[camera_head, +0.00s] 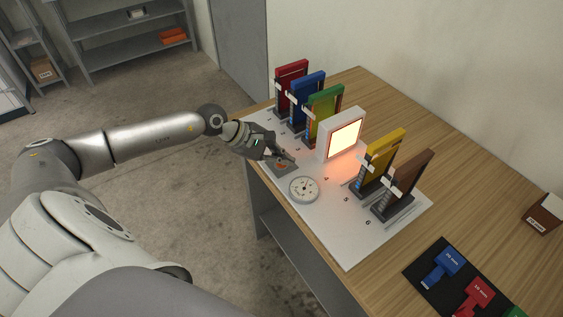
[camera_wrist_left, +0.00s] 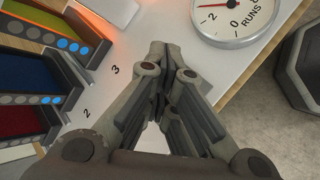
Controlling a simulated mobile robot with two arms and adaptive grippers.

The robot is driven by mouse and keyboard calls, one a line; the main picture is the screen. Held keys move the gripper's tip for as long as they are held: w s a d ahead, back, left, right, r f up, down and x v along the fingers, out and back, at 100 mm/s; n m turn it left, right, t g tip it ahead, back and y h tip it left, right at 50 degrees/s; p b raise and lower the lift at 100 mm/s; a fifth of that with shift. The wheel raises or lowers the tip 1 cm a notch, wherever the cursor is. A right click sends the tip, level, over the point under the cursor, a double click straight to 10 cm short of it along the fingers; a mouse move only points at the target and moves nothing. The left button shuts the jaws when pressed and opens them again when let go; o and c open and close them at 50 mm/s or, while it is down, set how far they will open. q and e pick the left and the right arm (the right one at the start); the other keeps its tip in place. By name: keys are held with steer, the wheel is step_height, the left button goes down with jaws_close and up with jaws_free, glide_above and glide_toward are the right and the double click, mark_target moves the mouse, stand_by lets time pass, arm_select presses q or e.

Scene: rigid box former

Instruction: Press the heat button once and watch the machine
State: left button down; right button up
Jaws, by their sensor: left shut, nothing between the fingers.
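My left gripper (camera_head: 284,157) is shut and empty, its fingertips close above the small grey block with the orange-red button (camera_head: 281,166) at the front edge of the white board. I cannot tell whether the tips touch the button. In the left wrist view the shut fingers (camera_wrist_left: 170,58) point at the board, and the button is hidden. The machine's white box (camera_head: 327,146) has a brightly glowing window (camera_head: 346,139) that casts orange light on the board. The round dial (camera_head: 304,189) stands beside the button; it also shows in the left wrist view (camera_wrist_left: 236,18), marked RUNS.
Red (camera_head: 291,88), blue (camera_head: 308,101), green (camera_head: 326,112), yellow (camera_head: 382,161) and brown (camera_head: 404,183) upright panels stand in holders on the white board (camera_head: 350,244). A black mat (camera_head: 424,272) with coloured pieces lies at the right. Bare table lies behind the panels.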

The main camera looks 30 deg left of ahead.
mark_target(282, 166)
arm_select(q)
steer(key=shift+r+p, duration=0.3)
steer(key=shift+r, duration=0.5)
steer(key=shift+r+p, duration=1.05)
steer(key=shift+r, duration=1.45)
